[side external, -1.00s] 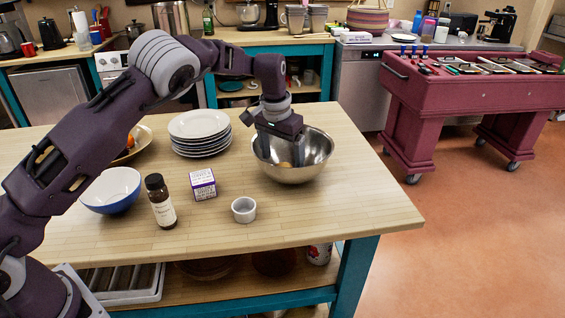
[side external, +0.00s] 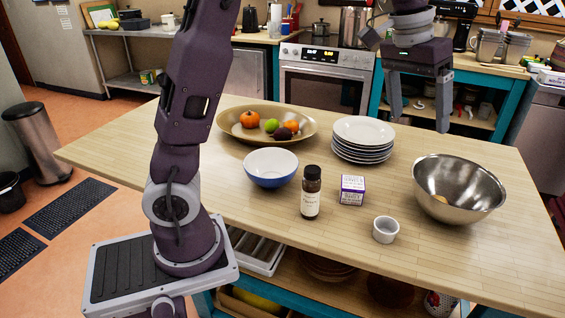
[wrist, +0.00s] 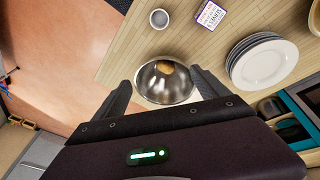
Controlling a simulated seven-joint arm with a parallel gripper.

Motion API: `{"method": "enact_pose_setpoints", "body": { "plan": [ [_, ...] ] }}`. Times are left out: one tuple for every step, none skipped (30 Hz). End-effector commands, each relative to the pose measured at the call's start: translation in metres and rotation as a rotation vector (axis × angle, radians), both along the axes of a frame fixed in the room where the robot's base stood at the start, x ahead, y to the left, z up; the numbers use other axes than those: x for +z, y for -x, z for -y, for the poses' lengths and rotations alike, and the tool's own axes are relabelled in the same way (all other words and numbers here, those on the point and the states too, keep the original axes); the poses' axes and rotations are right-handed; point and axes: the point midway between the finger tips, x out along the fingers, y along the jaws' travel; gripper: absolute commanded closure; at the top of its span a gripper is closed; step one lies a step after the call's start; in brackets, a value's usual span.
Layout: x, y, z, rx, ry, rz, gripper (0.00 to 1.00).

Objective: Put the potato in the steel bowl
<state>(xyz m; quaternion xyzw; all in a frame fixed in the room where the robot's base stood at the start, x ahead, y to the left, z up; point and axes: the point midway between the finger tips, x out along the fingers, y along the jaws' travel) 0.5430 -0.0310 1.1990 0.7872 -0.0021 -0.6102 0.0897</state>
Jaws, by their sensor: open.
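The steel bowl (side external: 458,190) stands at the right end of the wooden table. The potato (side external: 440,198), small and tan, lies inside it, partly hidden by the near wall in the side view. In the wrist view the potato (wrist: 166,68) lies in the steel bowl (wrist: 150,87), near the wall away from my gripper. My gripper (side external: 418,112) is open and empty, raised well above the table, behind and above the bowl. In the wrist view its two fingers (wrist: 161,86) stand apart on either side of the bowl, touching nothing.
A stack of white plates (side external: 362,138) stands left of the bowl. A small white cup (side external: 385,229), a purple-and-white box (side external: 351,189), a brown bottle (side external: 311,192), a blue bowl (side external: 271,168) and a fruit platter (side external: 232,130) stand farther left. The table's front right is clear.

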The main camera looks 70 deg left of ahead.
Motion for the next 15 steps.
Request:
{"method": "enact_pose_setpoints", "body": {
  "plan": [
    [0.017,0.038,0.001,0.0,0.021,0.031,0.16],
    [0.023,0.063,0.003,-0.002,0.026,0.049,0.16],
    [0.028,0.097,0.006,-0.011,0.024,0.073,0.16],
    [0.028,0.122,0.009,-0.02,0.019,0.092,0.16],
    [0.026,0.147,0.011,-0.029,0.008,0.111,0.16],
    [0.021,0.178,0.014,-0.043,-0.012,0.137,0.16],
    [0.014,0.198,0.016,-0.052,-0.03,0.155,0.16],
    [0.007,0.217,0.017,-0.06,-0.049,0.171,0.16],
    [-0.004,0.237,0.018,-0.069,-0.075,0.191,0.16],
    [-0.012,0.25,0.017,-0.074,-0.094,0.203,0.16],
    [-0.019,0.26,0.017,-0.079,-0.11,0.216,0.16],
    [-0.027,0.271,0.017,-0.083,-0.129,0.225,0.16],
    [-0.032,0.277,0.016,-0.086,-0.141,0.231,0.16],
    [-0.036,0.281,0.016,-0.088,-0.149,0.237,0.16],
    [-0.039,0.284,0.016,-0.089,-0.156,0.241,0.16]
  ]
}}
